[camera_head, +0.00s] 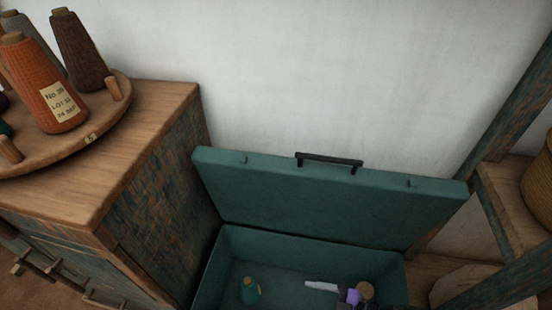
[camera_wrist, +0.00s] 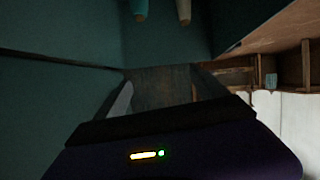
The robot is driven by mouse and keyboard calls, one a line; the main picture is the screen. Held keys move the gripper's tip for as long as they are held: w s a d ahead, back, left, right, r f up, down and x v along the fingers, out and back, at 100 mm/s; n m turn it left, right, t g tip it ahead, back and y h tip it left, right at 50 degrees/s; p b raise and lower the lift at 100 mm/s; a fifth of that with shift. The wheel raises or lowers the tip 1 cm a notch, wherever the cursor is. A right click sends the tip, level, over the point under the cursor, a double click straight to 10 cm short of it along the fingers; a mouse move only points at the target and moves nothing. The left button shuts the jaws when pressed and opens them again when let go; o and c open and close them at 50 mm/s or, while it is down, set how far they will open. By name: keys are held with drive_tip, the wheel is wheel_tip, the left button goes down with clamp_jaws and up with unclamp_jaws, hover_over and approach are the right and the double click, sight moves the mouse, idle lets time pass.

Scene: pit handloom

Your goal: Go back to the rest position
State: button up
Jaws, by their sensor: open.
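My gripper (camera_wrist: 162,80) shows in the wrist view with its two fingers apart and nothing visible between them. Its dark body with a small lit indicator fills the bottom of that view. A teal surface lies to its left, and the tips of two small objects, one teal (camera_wrist: 140,9) and one pale (camera_wrist: 184,10), hang in at the top edge. I cannot pick out my gripper in the head view. There, a teal case (camera_head: 215,270) stands open with its lid (camera_head: 320,200) raised near the white wall.
The case holds a teal cone (camera_head: 249,291), a white piece (camera_head: 322,286) and a purple item (camera_head: 353,297). A wooden cabinet (camera_head: 150,100) at left carries a round tray (camera_head: 105,125) with an orange yarn cone (camera_head: 45,85) and a brown one (camera_head: 79,50). Wooden framing (camera_head: 510,200) stands at right.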

drive_tip(key=s+d+r+m+t+h+b, duration=0.3)
drive_tip(key=s+m+t+b, duration=0.2)
drive_tip(key=s+b, duration=0.5)
drive_tip(key=s+d+r+m+t+h+b, duration=0.4)
drive_tip(key=s+b, duration=0.4)
drive_tip(key=s, duration=0.4)
drive_tip(key=shift+d+f+m+t+h+b, duration=0.6)
drive_tip(key=shift+d+f+m+h+b, duration=0.3)
drive_tip(key=shift+d+m+h+b, duration=1.55)
wheel_tip(320, 180, up, 37)
drive_tip(key=a+m+p, duration=0.1)
drive_tip(key=p, duration=3.6)
drive_tip(key=shift+a+p, duration=0.15)
drive_tip(key=shift+p, duration=0.2)
drive_tip(key=shift+s+f+m, duration=0.1)
drive_tip(key=shift+m, duration=0.15)
